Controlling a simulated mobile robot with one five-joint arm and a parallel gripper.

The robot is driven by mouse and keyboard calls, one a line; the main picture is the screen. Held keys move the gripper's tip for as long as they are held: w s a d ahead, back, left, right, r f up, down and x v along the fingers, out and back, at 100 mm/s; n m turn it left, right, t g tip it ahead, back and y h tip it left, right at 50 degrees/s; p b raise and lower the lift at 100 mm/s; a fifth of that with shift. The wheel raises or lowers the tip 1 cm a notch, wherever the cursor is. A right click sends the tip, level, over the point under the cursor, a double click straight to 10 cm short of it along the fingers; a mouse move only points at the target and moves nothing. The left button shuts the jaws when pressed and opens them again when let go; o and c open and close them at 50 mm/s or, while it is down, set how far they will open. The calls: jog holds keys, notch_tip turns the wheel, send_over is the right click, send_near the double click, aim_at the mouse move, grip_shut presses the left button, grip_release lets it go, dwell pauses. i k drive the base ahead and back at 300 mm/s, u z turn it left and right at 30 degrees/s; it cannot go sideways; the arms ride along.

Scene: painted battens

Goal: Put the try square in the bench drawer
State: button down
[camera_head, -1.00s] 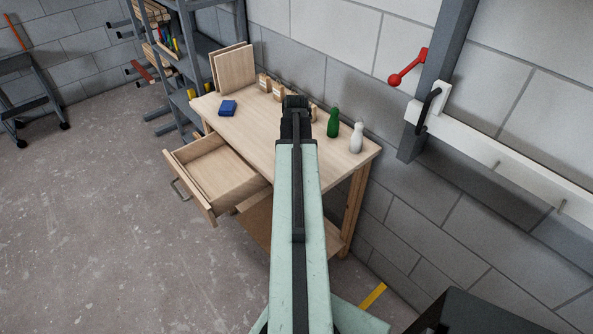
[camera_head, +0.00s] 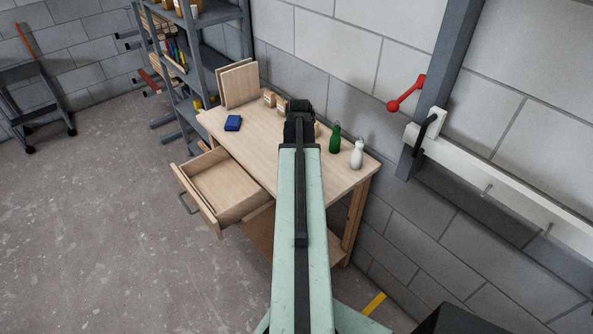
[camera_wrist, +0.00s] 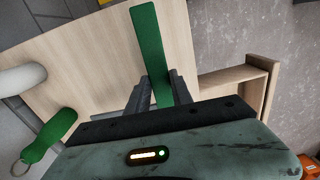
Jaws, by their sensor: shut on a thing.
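The bench drawer (camera_head: 228,183) is pulled open at the front left of the wooden bench (camera_head: 262,140), and its visible inside is empty. It also shows at the right of the wrist view (camera_wrist: 235,76). My gripper (camera_head: 298,108) is over the bench, back and to the right of the drawer, its fingers hidden in the head view. In the wrist view my gripper (camera_wrist: 160,88) is shut on a long flat green piece (camera_wrist: 149,45), which I take as part of the try square. The rest of its shape is hidden.
Small wooden blocks and leaning boards (camera_head: 238,83) are at the back. A grey shelf (camera_head: 190,70) stands behind left. Floor left of the drawer is clear.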

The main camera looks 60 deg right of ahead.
aim_at(221, 194)
jog(key=u, duration=0.15)
jog(key=i, duration=4.4)
jog(key=z, duration=3.25)
jog(key=i, duration=0.85)
jog(key=u, duration=0.05)
